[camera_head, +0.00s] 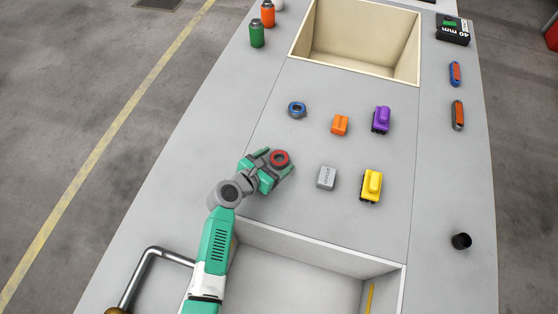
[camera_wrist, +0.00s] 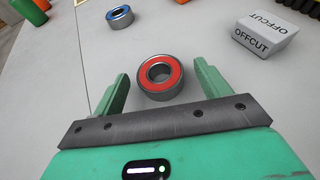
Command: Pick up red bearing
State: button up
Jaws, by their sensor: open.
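The red bearing (camera_head: 280,158) is a ring with a red face and a metal rim, lying flat on the grey table. It also shows in the wrist view (camera_wrist: 160,92), just ahead of and between the finger tips. My gripper (camera_head: 273,161) is open, with one green finger on each side of the bearing. In the wrist view the fingers (camera_wrist: 162,82) stand apart from it with a gap on both sides. The near edge of the bearing is close to the dark palm bar.
A blue bearing (camera_head: 297,109), an orange block (camera_head: 340,124), a purple part (camera_head: 381,120), a grey offcut block (camera_head: 326,178) and a yellow part (camera_head: 371,186) stand on the table. A cream bin (camera_head: 350,72) is at the back, and a white-grey bin (camera_head: 388,268) is in front.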

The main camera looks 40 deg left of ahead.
aim_at(279, 157)
jog(key=shift+x, duration=1.2)
jog(key=c, duration=1.2)
jog(key=shift+r, duration=0.1)
jog(key=shift+c, duration=0.3)
jog(key=shift+r, duration=0.35)
notch_tip(279, 157, up, 4)
jog(key=shift+f+p, duration=0.2)
jog(key=shift+p, duration=1)
jog(key=s+d+p, duration=0.1)
jog(key=s+d, duration=0.1)
jog(key=s, duration=0.2)
jog(key=s+d+p, duration=0.1)
jog(key=s+d, duration=0.2)
jog(key=s, duration=0.2)
jog(key=s+d+p, duration=0.1)
jog(key=s+d, duration=0.2)
jog(key=s, duration=0.1)
jog(key=shift+s+d+r, duration=0.1)
jog(key=shift+s+r, duration=0.25)
jog(key=shift+s, duration=0.05)
